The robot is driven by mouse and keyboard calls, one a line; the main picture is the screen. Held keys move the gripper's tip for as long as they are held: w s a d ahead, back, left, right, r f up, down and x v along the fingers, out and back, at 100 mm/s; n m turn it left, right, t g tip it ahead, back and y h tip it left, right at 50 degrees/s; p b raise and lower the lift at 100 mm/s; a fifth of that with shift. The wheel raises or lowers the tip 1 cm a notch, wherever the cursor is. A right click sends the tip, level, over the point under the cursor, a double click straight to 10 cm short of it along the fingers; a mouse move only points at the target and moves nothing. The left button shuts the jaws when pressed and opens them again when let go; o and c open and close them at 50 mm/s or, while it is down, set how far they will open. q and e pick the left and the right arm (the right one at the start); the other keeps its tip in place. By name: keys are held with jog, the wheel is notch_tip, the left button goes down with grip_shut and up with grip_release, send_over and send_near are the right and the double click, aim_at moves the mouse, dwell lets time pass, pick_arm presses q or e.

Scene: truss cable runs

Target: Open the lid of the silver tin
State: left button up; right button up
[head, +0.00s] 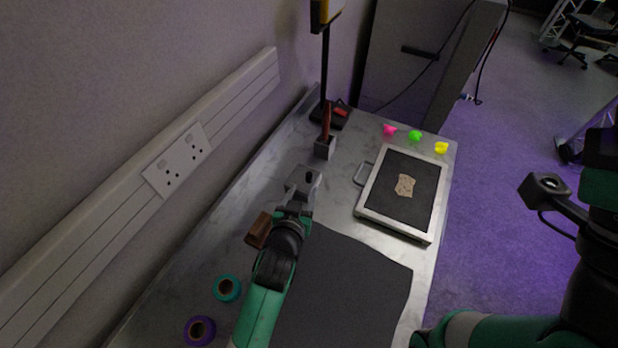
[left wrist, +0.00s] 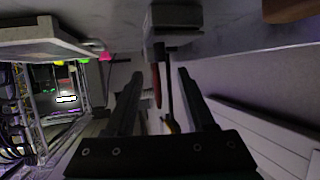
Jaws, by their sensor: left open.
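The silver tin (head: 365,205) is a flat, square, silver-rimmed case on the right half of the bench. Its middle is a dark panel with a tan patch (head: 404,186) on it. I cannot tell whether that panel is a lid. A metal handle (head: 363,174) sticks out on its left side. In the left wrist view, part of the silver tin (left wrist: 45,30) shows at upper left. My left gripper (head: 304,178) is open and empty, left of the tin and apart from it. Its fingers also show in the left wrist view (left wrist: 160,85). My right gripper is out of view.
A grey holder (head: 324,150) with a red-handled tool stands just beyond my left gripper. A brown block (head: 259,230), teal roll (head: 227,288) and purple roll (head: 199,330) lie at left. A dark mat (head: 345,285) covers the front. Small pink, green and yellow pieces (head: 415,136) lie behind the tin.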

aim_at(308, 177)
pick_arm(q)
jog(key=b+x, duration=0.4)
jog(key=x, duration=0.3)
jog(key=shift+w+f, duration=0.2)
jog(key=shift+f, duration=0.1)
jog(key=shift+w+d+b, duration=0.15)
jog(key=shift+w+b, duration=0.5)
jog(key=shift+b, duration=0.05)
grip_shut()
dwell(0.5)
